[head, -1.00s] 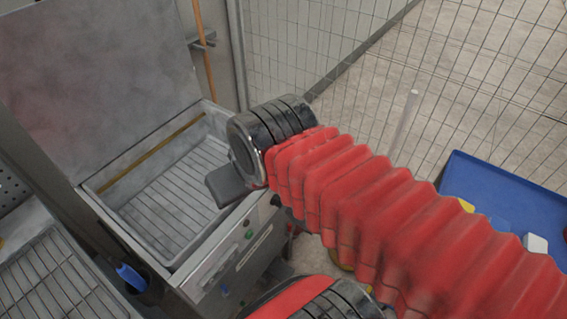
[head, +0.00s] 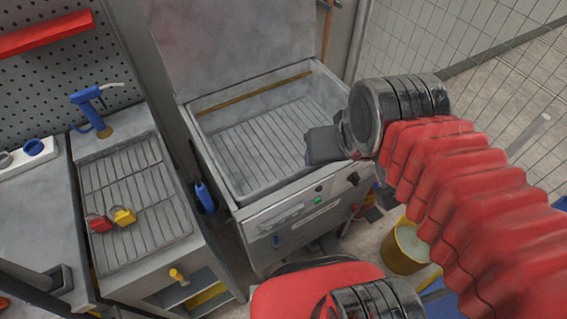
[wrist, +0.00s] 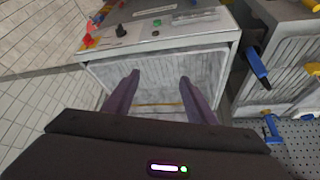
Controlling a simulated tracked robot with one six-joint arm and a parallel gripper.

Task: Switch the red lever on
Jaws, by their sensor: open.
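A small red part (wrist: 91,27) with orange beside it shows at the left end of the machine's front panel in the wrist view. It may be the red lever, but it is too small to tell its position.
The machine's open tray (head: 205,125) has a dark knob (head: 352,179) and green button (head: 318,201) on its front. A rack bench (head: 90,172) with red and yellow padlocks stands left. A yellow bucket (head: 398,262) stands on the floor right. A mesh fence is behind.

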